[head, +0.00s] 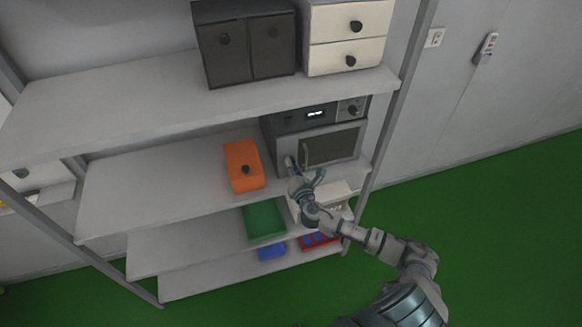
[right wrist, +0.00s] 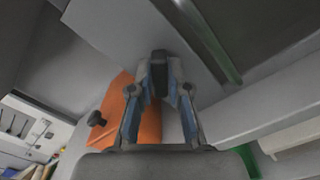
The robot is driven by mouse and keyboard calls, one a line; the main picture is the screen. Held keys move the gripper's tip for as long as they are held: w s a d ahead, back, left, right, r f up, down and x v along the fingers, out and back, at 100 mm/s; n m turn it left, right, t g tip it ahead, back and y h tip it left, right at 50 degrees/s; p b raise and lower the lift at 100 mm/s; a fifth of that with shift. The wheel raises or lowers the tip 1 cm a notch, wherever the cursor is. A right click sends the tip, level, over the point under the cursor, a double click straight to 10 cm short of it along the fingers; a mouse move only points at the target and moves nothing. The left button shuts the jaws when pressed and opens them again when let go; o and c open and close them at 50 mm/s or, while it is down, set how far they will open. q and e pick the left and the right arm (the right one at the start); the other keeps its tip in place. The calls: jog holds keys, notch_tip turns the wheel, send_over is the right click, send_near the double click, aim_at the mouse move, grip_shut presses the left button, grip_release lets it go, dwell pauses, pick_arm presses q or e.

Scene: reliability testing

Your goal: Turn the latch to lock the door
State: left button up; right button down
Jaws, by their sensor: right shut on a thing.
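The microwave-like appliance (head: 317,114) stands on the middle shelf, with its door (head: 335,147) flat against the front. My right gripper (head: 304,173) is at the lower left of that front. In the right wrist view my right gripper (right wrist: 162,82) has its fingers closed around a small dark latch (right wrist: 159,58) on the grey front. The latch is mostly hidden by the gripper in the head view. The door's handle bar (right wrist: 208,40) runs to the right of the fingers in the wrist view. My left gripper is not in view.
An orange box (head: 243,167) with a dark knob sits left of the appliance, close to my right gripper. A green bin (head: 263,222) and a white box are on the shelf below. The middle shelf (head: 150,190) is bare at left.

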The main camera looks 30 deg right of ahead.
jog(key=m+b, duration=0.1)
jog(key=m, duration=0.9)
jog(key=shift+d+b, duration=0.2)
jog(key=shift+b, duration=0.2)
jog(key=shift+f, duration=0.1)
jog(key=c, duration=1.1)
grip_release()
jog(key=shift+d+f, duration=0.1)
